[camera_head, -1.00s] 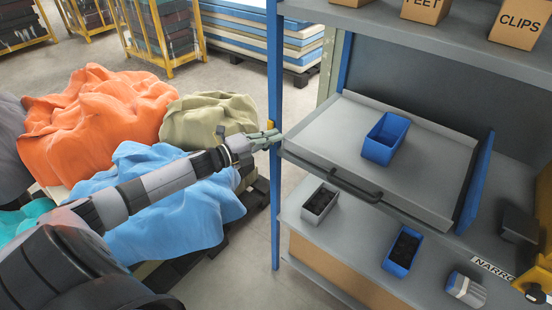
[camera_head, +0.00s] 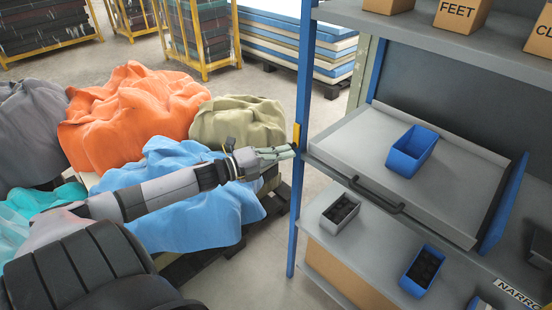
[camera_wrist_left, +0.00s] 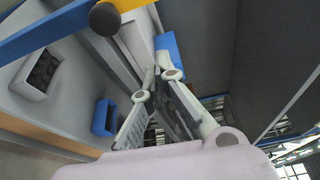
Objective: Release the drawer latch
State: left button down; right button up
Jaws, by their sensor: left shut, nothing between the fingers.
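The drawer (camera_head: 465,160) is a shallow grey tray with a dark bar handle (camera_head: 375,196) on its front. A small yellow part, seemingly the latch (camera_head: 297,135), sits on the blue rack post beside the drawer's front left corner. In the left wrist view the yellow part (camera_wrist_left: 130,4) is at the top edge, with a round dark knob (camera_wrist_left: 104,18) by it. My left gripper (camera_head: 291,152) is shut and empty, its tips at the post just below the yellow part; contact cannot be told. It also shows in the wrist view (camera_wrist_left: 164,76). My right gripper is out of view.
A blue bin (camera_head: 412,151) stands in the drawer. A grey bin (camera_head: 340,212) and another blue bin (camera_head: 424,270) stand on the shelf below. The blue post (camera_head: 298,190) is a close obstacle. Cloth heaps (camera_head: 135,115) lie to the left under my arm.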

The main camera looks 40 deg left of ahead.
pick_arm(q)
jog(key=shift+v, duration=1.2)
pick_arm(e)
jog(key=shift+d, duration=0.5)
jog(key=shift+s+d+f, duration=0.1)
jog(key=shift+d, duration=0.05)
